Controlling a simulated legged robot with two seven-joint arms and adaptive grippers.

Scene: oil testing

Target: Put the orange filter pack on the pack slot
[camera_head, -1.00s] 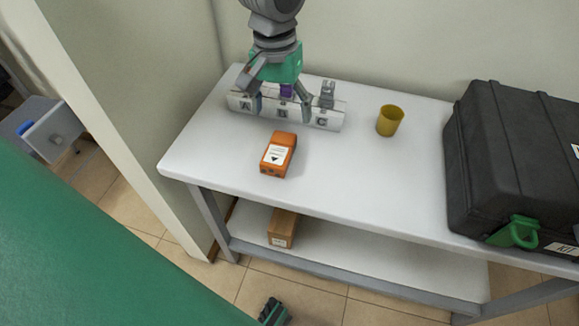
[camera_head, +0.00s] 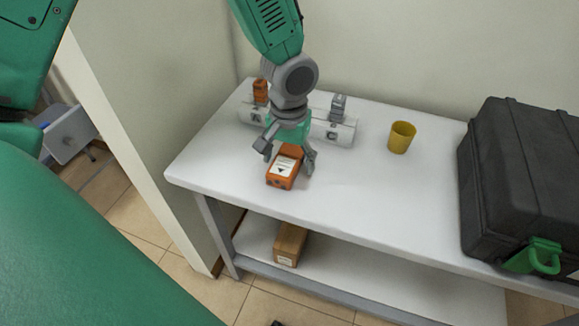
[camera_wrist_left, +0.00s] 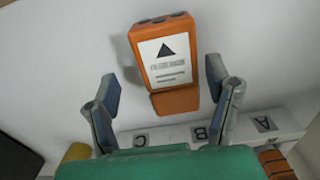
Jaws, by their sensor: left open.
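The orange filter pack (camera_head: 281,181) lies on the white table, with a white label bearing a black triangle. It also shows in the left wrist view (camera_wrist_left: 166,55), label facing the camera. My left gripper (camera_head: 287,160) is open above the pack, one finger on either side. In the left wrist view the open fingers (camera_wrist_left: 162,84) flank the pack's near end, with a gap visible on both sides. I cannot make out a marked pack slot. My right gripper is not clearly in view.
A white rack (camera_head: 342,132) with letters stands behind, holding an orange item (camera_head: 260,92) and a grey item (camera_head: 338,107). A yellow cup (camera_head: 401,137) and black case (camera_head: 520,185) are to the right. A brown box (camera_head: 290,244) is on the lower shelf.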

